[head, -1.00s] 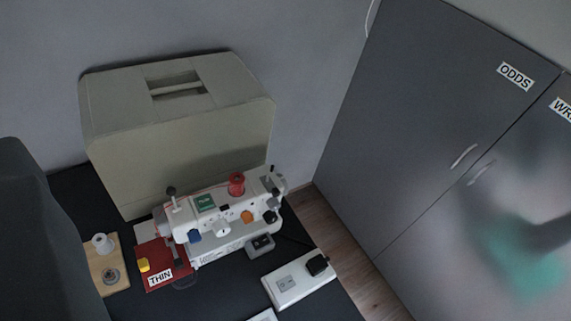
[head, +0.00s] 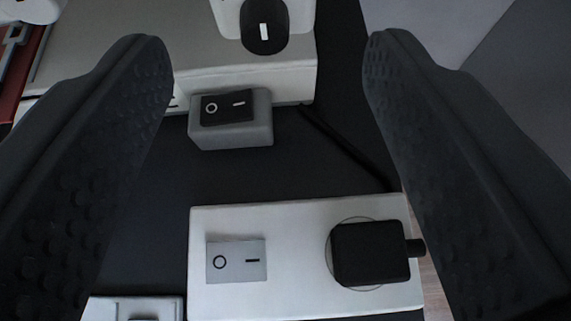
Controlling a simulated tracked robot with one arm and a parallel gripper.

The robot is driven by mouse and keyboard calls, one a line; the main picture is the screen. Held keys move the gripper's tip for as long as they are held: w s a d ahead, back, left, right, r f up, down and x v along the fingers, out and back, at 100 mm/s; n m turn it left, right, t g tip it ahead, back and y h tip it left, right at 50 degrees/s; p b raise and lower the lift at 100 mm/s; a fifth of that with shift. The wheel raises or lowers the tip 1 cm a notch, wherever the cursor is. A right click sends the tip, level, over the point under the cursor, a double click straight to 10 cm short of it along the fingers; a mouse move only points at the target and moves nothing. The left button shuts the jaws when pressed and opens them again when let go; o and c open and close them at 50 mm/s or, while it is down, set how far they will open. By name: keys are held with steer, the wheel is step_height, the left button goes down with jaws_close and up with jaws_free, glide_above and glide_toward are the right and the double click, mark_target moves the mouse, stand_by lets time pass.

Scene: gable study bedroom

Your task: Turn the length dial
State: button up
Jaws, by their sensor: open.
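The sewing machine (head: 120,45) fills the top of the view as a pale body. A black dial (head: 264,38) with a white mark is on its right part, cut by the top edge. No label shows, so I cannot tell whether it is the length dial. My gripper (head: 265,42) is open and empty. Its two dark fingers stand wide apart at left and right. In the picture the dial lies between the fingertips, with no contact visible.
A grey box with a black rocker switch (head: 228,108) sits in front of the machine. Nearer is a white power strip (head: 300,218) with a grey switch (head: 236,262) and a black plug (head: 370,253). A black cable runs at right. The dark tabletop (head: 160,185) is otherwise mostly bare.

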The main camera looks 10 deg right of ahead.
mark_target(266, 41)
step_height(266, 41, down, 4)
steer(key=s+m, duration=0.1)
steer(key=s, duration=0.2)
steer(key=shift+t+y, duration=0.3)
steer(key=x, duration=1.3)
steer(key=shift+w+a, duration=0.25)
steer(key=shift+a, duration=0.05)
